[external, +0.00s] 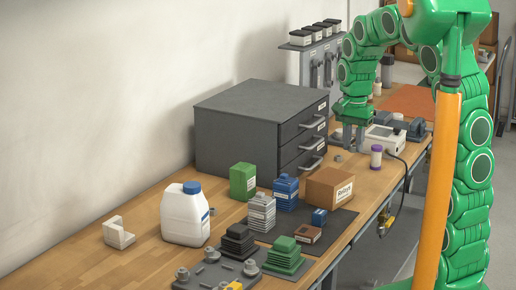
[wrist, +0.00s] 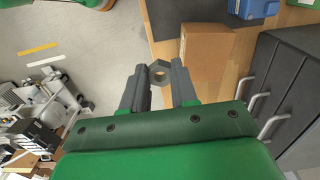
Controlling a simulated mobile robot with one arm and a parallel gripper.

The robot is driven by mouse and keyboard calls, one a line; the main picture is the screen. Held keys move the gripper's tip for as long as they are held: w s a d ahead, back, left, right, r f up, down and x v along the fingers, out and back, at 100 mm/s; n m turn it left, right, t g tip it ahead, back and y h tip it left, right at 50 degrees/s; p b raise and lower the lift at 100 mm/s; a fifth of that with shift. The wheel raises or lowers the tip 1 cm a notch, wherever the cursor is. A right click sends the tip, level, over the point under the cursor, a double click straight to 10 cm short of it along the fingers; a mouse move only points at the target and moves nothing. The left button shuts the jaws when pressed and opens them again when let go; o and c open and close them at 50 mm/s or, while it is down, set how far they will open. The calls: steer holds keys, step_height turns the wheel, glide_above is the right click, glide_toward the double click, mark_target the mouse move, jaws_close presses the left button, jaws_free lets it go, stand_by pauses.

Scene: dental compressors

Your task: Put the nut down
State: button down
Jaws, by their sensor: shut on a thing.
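The nut (wrist: 159,73) is a grey hexagonal ring with a round hole, seen in the wrist view between my fingertips. My gripper (wrist: 160,80) is shut on it, with one dark finger on each side. In the external view my gripper (external: 348,147) points down over the wooden bench, in front of the drawer cabinet's right end. The nut is hard to make out there, and I cannot tell its height above the bench.
The bench (external: 75,262) has a dark grey drawer cabinet (external: 250,125), a cardboard box (external: 328,188) and a purple-capped bottle (external: 376,158) near my gripper. A small grey piece (external: 337,158) shows below the fingers. Several containers stand towards the front.

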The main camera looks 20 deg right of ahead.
steer(key=w+a+f, duration=0.1)
steer(key=w+f, duration=0.2)
steer(key=w, duration=0.3)
glide_above(330, 177)
steer(key=f, duration=0.4)
steer(key=shift+s+d+f, duration=0.15)
steer(key=shift+s+f, duration=0.2)
steer(key=shift+s, duration=0.05)
steer(key=shift+w+f, duration=0.45)
steer(key=shift+f, duration=1.6)
steer(key=shift+f, duration=0.1)
steer(key=c, duration=0.9)
jaws_free()
